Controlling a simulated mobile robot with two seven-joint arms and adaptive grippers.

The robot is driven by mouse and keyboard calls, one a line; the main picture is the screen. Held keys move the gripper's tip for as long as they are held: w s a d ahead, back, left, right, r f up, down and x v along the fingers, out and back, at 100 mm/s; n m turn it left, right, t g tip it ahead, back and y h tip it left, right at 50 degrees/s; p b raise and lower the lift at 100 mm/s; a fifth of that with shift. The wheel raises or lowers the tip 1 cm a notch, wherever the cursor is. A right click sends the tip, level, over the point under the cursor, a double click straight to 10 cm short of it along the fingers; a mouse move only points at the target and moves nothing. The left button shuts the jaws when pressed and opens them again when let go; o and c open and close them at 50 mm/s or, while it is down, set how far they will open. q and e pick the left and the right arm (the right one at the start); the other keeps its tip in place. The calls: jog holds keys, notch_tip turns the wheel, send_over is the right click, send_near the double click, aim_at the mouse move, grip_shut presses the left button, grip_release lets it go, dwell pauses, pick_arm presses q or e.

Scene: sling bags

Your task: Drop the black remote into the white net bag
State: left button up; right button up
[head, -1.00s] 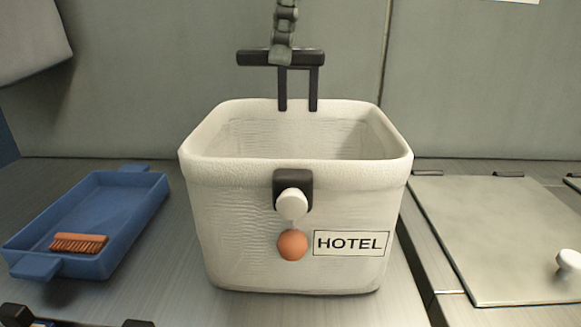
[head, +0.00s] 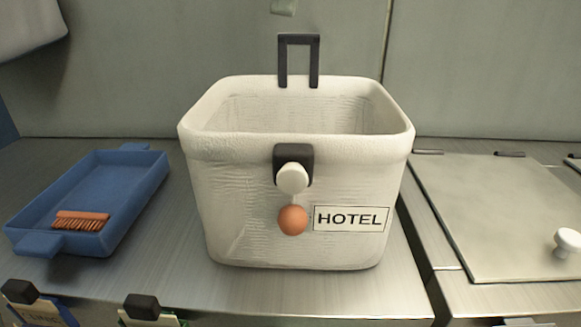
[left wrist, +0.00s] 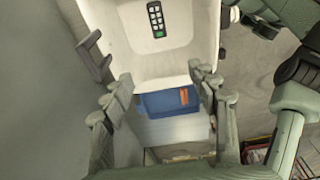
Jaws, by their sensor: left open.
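The white bag (head: 250,215) with a HOTEL label stands upright and open-topped on the counter. The black remote (left wrist: 156,19) shows in the left wrist view, inside the white bag (left wrist: 127,12) and clear of my fingers. In the head view the bag's front wall hides the inside bottom, and the remote does not show. My left gripper (left wrist: 160,74) is open and empty, above the bag. In the head view only a faint bit of it shows at the top edge. Grey-green arm parts of mine show at the right of the wrist view; the right gripper's fingers cannot be made out.
A blue tray (head: 135,177) with an orange brush (head: 80,221) lies left of the bag. A pale lid with a white knob (head: 567,241) is on the right. A black bracket (head: 299,38) rises behind the bag. Black clips (head: 141,306) sit along the counter's front edge.

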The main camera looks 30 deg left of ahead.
pick_arm(q)
jog(key=r, duration=0.5)
jog(key=shift+w+d+r, duration=0.1)
jog(key=shift+d+r, duration=0.05)
jog(key=shift+d, duration=0.2)
